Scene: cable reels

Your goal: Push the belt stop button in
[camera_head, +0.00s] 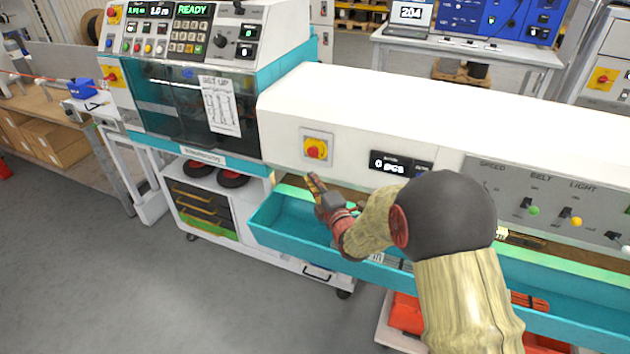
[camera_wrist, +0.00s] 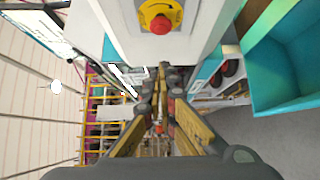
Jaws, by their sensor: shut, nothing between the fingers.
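A red mushroom button on a yellow plate (camera_head: 316,150) sits on the white front panel of the long machine, left of a small black display. It also shows at the top of the wrist view, as a red button (camera_wrist: 160,24) on a yellow disc. I take it for the belt stop button; no label on it is readable. My gripper (camera_head: 314,182) is in front of the panel, a little below the button in the head view. In the wrist view the gripper (camera_wrist: 162,72) is shut and empty, its fingertips apart from the button.
A teal trough (camera_head: 275,228) runs along the machine's front below my gripper. Another panel with BELT and LIGHT switches (camera_head: 550,205) is to the right. Similar red-and-yellow switches show on the left machine (camera_head: 112,76) and the right cabinet (camera_head: 602,78).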

